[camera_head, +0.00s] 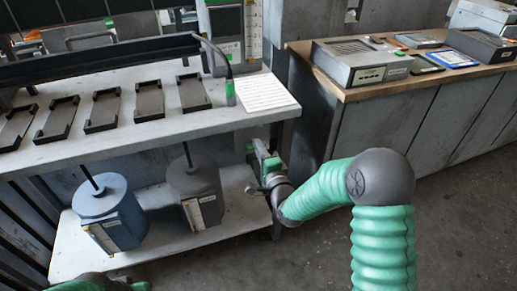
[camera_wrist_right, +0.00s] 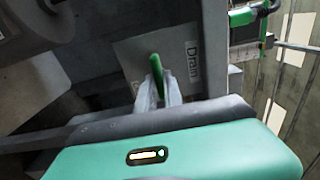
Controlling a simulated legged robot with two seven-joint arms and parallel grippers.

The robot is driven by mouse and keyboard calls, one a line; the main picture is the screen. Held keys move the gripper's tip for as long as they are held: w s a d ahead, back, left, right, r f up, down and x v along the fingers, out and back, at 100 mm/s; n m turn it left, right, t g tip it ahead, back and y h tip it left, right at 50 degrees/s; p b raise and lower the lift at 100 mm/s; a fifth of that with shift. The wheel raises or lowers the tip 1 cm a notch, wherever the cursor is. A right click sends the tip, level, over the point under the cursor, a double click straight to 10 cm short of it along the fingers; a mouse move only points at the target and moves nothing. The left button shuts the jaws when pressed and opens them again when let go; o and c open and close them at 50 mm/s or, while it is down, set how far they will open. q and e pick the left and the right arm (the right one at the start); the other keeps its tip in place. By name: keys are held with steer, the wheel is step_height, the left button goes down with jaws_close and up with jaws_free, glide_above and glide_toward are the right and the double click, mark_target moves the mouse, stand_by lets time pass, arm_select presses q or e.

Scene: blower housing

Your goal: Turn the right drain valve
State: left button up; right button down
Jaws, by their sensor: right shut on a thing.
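The drain valve's green lever (camera_wrist_right: 157,66) shows in the right wrist view, in front of a grey panel with a "Drain" label (camera_wrist_right: 192,62). My right gripper (camera_wrist_right: 159,88) is shut on this lever, with a pale finger on each side of its lower part. In the head view my right gripper (camera_head: 254,163) is beside the right end of the bench, below the tabletop; the valve cannot be made out there. Only a sliver of my left arm shows at the bottom left edge of the head view, and its fingers are out of sight.
A grey bench (camera_head: 140,138) carries several dark trays and a white sheet (camera_head: 264,92). On its lower shelf stand a blue-grey canister (camera_head: 112,215) and a dark grey canister (camera_head: 195,190). A wooden-topped counter (camera_head: 400,85) stands at the right. The floor between is clear.

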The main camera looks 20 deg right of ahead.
steer(key=c, duration=1.6)
jaws_free()
steer(key=shift+d+f, duration=0.1)
steer(key=shift+f, duration=0.15)
steer(key=shift+o, duration=0.7)
steer(key=shift+r, duration=0.1)
steer(key=s+p, duration=1.1)
steer(key=s, duration=0.6)
steer(key=shift+d, duration=0.35)
steer(key=shift+w, duration=0.1)
